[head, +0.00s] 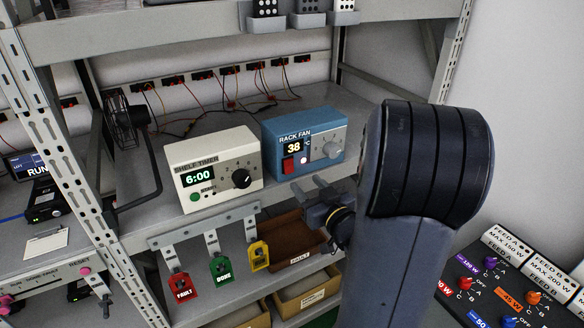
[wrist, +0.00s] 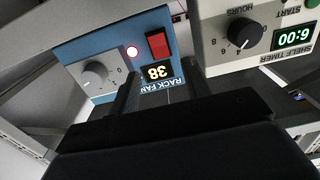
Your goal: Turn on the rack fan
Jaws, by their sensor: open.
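The rack fan control box (head: 270,150) is blue and stands on the middle shelf. Its front has a red rocker switch (head: 289,166), a display (head: 294,147) reading 38, a small glowing lamp (head: 304,160) and a grey knob (head: 331,149). In the wrist view the box appears upside down, with the red switch (wrist: 158,43), the lit lamp (wrist: 132,52) and the knob (wrist: 95,74) clear of my fingers. My gripper (head: 309,186) is open and empty, just in front of and below the box's face, apart from the switch. A black fan (head: 122,118) stands at the left.
A cream shelf timer (head: 216,167) reading 6:00 stands close left of the blue box. Red, green and yellow tags (head: 260,255) hang from a rail along the shelf front. A brown bin (head: 290,238) sits below. A power panel (head: 510,285) is at lower right.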

